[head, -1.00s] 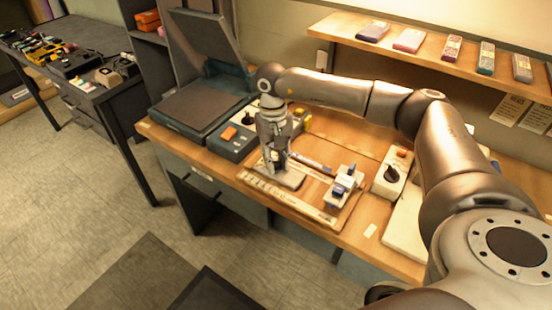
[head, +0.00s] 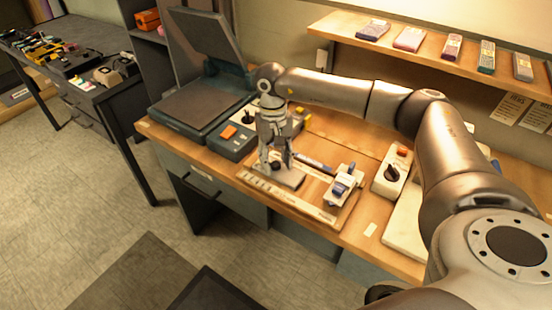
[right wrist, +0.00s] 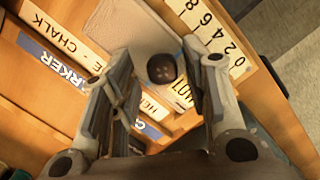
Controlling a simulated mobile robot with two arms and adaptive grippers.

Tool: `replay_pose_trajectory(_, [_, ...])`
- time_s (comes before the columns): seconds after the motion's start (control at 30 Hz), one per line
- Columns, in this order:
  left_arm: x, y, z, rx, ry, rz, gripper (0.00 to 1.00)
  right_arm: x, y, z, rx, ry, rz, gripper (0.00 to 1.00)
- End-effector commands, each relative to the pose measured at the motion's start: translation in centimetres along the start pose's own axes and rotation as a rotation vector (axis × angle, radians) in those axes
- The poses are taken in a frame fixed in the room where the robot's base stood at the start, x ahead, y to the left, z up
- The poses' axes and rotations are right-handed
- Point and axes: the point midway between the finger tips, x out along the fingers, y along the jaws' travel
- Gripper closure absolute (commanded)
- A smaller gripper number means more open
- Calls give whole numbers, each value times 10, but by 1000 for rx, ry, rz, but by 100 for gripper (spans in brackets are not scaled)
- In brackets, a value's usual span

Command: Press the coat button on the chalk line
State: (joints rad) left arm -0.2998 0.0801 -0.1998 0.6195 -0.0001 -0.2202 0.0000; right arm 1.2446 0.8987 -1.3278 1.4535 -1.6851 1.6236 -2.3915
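The coat button (right wrist: 161,67) is a dark, round piece with small holes, on a pale plate (right wrist: 128,28) in the right wrist view. In the head view the button (head: 276,166) is a small dark spot between my fingers. My right gripper (right wrist: 160,75) is open, its fingers apart on either side of the button, with no finger seen touching it. The right gripper (head: 277,163) is over the pale plate in the head view. A cream strip lettered CHALK (right wrist: 58,22) lies left of the plate; I cannot make out a chalk line. My left gripper is not in view.
A blue-and-white device (head: 342,187) stands right of the gripper, near a dark pen-like bar (head: 313,162). A control box with a dark knob (head: 391,175) is farther right. A box with an orange button (head: 229,132) is on the left. A number strip (right wrist: 208,28) borders the plate.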

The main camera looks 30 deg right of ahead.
Motion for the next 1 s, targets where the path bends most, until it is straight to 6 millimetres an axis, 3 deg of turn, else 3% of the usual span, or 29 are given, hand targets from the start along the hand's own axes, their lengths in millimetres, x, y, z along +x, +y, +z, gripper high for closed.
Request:
replay_pose_trajectory(0.3, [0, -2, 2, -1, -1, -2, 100, -1, 0, 0, 0, 1, -1, 52])
replay_pose_trajectory(0.43, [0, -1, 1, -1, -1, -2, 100, -12, 0, -1, 0, 3, -1, 52])
replay_pose_trajectory(0.8, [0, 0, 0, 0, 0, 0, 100, -86, -1, -1, -1, 4, -2, 52])
replay_pose_trajectory(1.0, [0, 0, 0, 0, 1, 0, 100, -113, -1, -1, -1, 1, -1, 52])
